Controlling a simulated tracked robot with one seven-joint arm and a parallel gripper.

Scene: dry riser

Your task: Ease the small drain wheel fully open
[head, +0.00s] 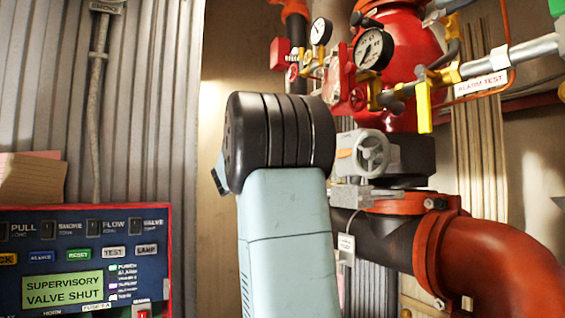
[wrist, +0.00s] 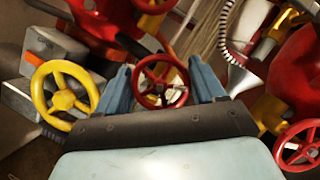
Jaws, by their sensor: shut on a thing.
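In the wrist view, a small red spoked wheel (wrist: 160,83) sits between the two blue fingers of my gripper (wrist: 162,80). I take it for the drain wheel. The fingers stand on either side of its rim, and my gripper is shut on it. The exact contact at the rim is hard to make out. In the head view, my own arm fills the middle and hides my gripper, and I cannot tell which wheel there is the held one.
In the wrist view, a yellow wheel (wrist: 65,95) is close on the left and another red wheel (wrist: 297,145) is at lower right. The head view shows a grey handwheel (head: 372,155), pressure gauges (head: 374,50), and an alarm panel (head: 80,265) reading "SUPERVISORY VALVE SHUT".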

